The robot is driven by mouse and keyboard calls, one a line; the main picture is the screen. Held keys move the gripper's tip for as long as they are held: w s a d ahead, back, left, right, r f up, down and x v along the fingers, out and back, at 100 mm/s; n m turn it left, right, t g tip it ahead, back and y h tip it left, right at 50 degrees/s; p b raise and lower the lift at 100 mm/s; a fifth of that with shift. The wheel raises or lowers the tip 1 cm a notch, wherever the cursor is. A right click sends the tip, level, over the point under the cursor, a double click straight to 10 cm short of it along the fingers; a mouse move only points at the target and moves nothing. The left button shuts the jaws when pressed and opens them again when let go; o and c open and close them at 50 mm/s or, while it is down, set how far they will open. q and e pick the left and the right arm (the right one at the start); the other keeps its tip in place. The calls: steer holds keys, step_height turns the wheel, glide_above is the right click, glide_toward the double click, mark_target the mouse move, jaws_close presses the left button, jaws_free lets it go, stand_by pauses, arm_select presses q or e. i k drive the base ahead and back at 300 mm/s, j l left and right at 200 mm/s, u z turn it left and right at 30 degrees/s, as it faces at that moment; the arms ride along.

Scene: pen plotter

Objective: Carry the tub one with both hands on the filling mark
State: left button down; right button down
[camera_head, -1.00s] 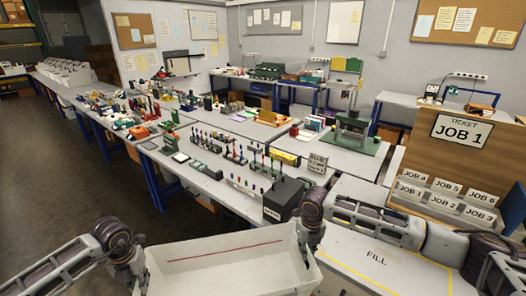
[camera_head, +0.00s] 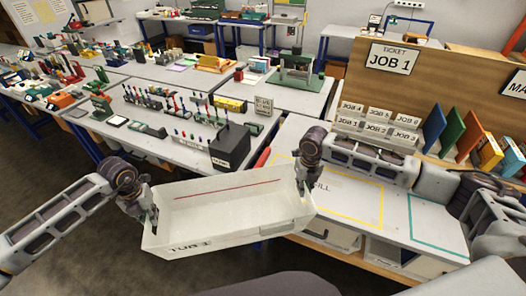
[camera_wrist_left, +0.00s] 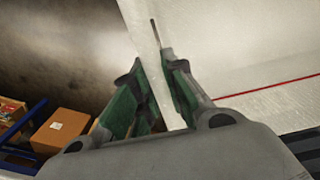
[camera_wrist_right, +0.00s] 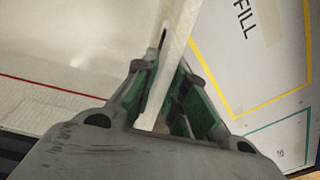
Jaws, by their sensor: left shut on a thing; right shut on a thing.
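The white tub (camera_head: 228,222), lettered TUB with a mark that looks like 1, is held in the air at the front of the head view. A red line runs along its inside wall, and it looks empty. My left gripper (camera_head: 150,215) is shut on its left end wall, and this wall also shows between the fingers in the left wrist view (camera_wrist_left: 150,50). My right gripper (camera_head: 302,188) is shut on its right end wall, seen in the right wrist view (camera_wrist_right: 170,60). The filling mark, a yellow outline (camera_head: 381,205) lettered FILL, lies on the bench right of the tub, partly hidden by my right arm.
A teal outline (camera_head: 412,225) lies right of the filling mark. Behind stand the job card holders (camera_head: 375,128) and a wooden board (camera_head: 440,85). A black box (camera_head: 230,147) stands on the left bench, near the tub's far side. White bins (camera_head: 330,232) sit under the bench.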

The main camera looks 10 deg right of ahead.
mark_target(321, 187)
steer(key=l+z, duration=0.2)
steer(key=z, duration=0.2)
steer(key=i+l+z, duration=0.15)
steer(key=z, duration=0.25)
steer(key=i+j+z, duration=0.3)
steer(key=i+z, duration=0.15)
steer(key=i, duration=0.1)
